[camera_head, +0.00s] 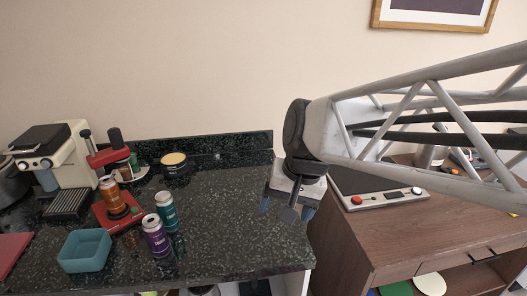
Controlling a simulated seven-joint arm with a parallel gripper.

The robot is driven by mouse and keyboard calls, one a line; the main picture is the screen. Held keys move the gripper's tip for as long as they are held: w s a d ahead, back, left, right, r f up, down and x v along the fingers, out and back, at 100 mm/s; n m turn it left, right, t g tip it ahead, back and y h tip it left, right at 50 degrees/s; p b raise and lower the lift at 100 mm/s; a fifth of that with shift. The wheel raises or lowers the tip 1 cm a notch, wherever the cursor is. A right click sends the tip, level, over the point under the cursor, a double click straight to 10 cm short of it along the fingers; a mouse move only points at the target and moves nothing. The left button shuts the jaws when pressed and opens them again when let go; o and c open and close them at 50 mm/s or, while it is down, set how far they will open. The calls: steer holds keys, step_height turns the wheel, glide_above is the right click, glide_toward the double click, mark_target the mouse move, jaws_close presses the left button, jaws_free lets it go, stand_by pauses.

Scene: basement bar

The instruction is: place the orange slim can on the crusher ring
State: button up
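The orange slim can (110,193) is upright at the red can crusher, over its red base plate (134,221). A dark ring shows around the can's lower end; I cannot tell whether the can rests fully on it. The crusher's red upper arm (108,156) with a black handle is behind the can. My gripper (287,208) hangs at the right edge of the dark counter, well to the right of the can. Its blue-tipped fingers are apart, with nothing seen between them.
A teal can (165,211) and a purple can (155,236) stand right of the crusher. A blue open bin (85,250) is in front. A coffee machine (58,157) stands left, a round tin (174,164) behind. The counter's (230,220) right part is clear.

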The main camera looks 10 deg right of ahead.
steer(key=s+d+f+n+t+h, duration=0.1)
steer(key=s+d+n+h, duration=0.1)
steer(key=s+d, duration=0.4)
steer(key=shift+s+d+f+n+h, duration=0.15)
steer(key=shift+s+f+n+h, duration=0.2)
steer(key=shift+s, duration=0.55)
